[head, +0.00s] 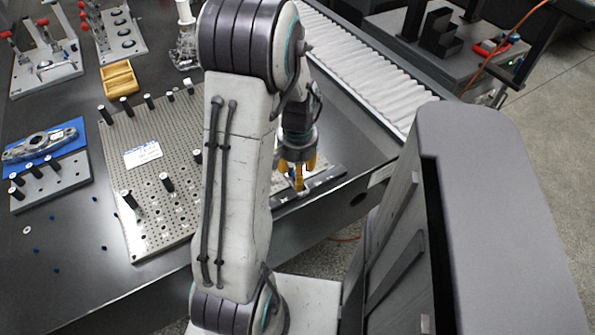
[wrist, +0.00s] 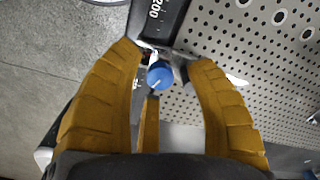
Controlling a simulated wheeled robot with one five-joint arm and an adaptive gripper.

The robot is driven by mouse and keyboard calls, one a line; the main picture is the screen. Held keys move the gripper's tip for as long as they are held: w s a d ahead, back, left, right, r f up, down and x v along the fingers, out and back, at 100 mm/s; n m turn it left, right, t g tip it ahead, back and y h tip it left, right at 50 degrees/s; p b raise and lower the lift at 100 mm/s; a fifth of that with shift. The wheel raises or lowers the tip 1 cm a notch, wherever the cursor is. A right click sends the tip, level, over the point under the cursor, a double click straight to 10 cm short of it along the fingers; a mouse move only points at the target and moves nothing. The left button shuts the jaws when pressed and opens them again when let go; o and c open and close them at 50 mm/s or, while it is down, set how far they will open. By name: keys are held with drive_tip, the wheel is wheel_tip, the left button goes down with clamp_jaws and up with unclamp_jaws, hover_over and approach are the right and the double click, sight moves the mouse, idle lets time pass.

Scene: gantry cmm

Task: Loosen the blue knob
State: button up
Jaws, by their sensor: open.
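The blue knob (wrist: 160,75) is round and shows in the wrist view, close to a dark scale bar marked 200 (wrist: 158,16). In the head view my gripper (head: 298,168) points down over a dark fixture at the table's front edge. My own arm covers part of the table there, and I cannot make out the knob clearly in that view.
A perforated plate (head: 180,205) with several black posts lies left of my arm. A white ribbed bellows cover (head: 345,60) runs behind my gripper. Floor shows at right.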

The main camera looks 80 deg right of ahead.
drive_tip(key=shift+o, duration=0.3)
clamp_jaws()
drive_tip(key=shift+n, duration=0.4)
drive_tip(key=n, duration=0.4)
drive_tip(key=shift+n+b, duration=0.3)
drive_tip(key=shift+b, duration=0.1)
drive_tip(key=n, duration=0.4)
drive_tip(key=shift+a+n, duration=0.1)
drive_tip(key=shift+n, duration=0.3)
